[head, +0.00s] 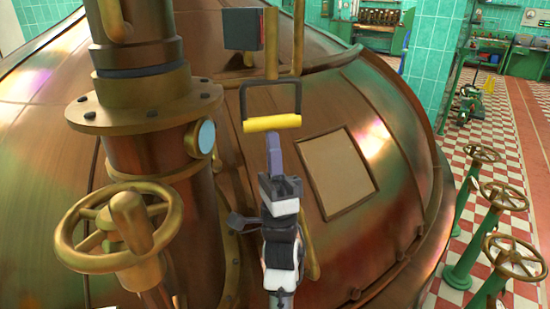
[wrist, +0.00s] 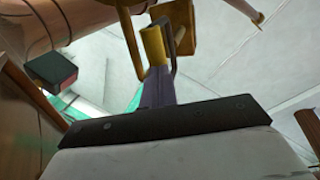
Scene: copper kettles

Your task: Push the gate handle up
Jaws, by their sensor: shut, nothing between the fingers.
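The gate handle (head: 272,123) is a yellow grip bar on a dark bracket, in front of the copper kettle in the head view. It also shows in the wrist view as a yellow cylinder (wrist: 154,46) with a dark bracket behind it. My gripper (head: 273,140) is shut and empty, its purple-grey fingers pointing up. The fingertips are just below the middle of the yellow bar and look to touch or nearly touch its underside. In the wrist view the fingers (wrist: 157,86) end right at the bar. The exact contact is too small to tell.
A dark box (head: 243,29) stands above the handle on the kettle (head: 385,130). A thick copper pipe with a brass handwheel (head: 118,228) is at left. A framed panel (head: 338,172) lies right of my gripper. Several green-posted handwheels (head: 514,256) stand at far right.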

